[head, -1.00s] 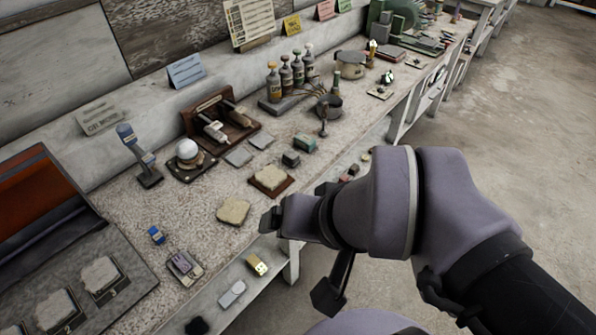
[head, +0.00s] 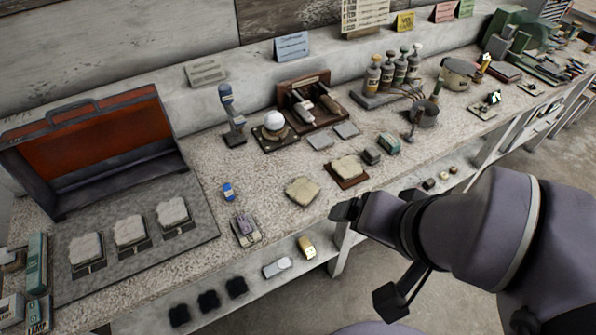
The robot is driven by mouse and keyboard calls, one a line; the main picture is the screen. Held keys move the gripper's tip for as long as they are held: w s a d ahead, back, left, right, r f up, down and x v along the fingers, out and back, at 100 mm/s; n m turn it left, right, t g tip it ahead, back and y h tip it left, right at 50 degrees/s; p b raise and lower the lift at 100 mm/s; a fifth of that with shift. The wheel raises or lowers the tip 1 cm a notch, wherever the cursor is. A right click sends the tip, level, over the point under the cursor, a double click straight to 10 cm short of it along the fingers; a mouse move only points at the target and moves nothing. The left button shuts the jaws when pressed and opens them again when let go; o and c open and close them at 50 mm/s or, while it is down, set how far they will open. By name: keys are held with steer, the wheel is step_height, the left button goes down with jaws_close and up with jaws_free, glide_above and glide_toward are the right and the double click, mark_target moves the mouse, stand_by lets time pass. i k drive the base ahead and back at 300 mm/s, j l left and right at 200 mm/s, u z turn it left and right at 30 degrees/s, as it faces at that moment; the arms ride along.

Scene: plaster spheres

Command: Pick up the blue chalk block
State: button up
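A small blue block (head: 229,191) with a pale band, which looks like the blue chalk block, sits on the speckled bench top (head: 262,178). It is left of the middle in the head view, just behind a small grey-purple device (head: 246,230). My gripper (head: 336,211) is at the bench's front edge, to the right of the blue block and well apart from it. I see the gripper side-on, so the gap between its fingers is hidden. Nothing shows held in it.
A rough tan slab (head: 303,191) lies between my gripper and the blue block. An open red-lined case (head: 95,140) and a grey tray (head: 75,282) with pale blocks stand left. A blue-grey upright tool (head: 232,118) stands behind. A lower shelf (head: 205,275) holds small items.

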mark_target(227, 189)
steer(key=i+j+u, duration=0.45)
steer(key=j+u, duration=0.15)
steer(key=j, duration=0.2)
steer(key=i+j+u, duration=0.35)
steer(key=k, duration=0.1)
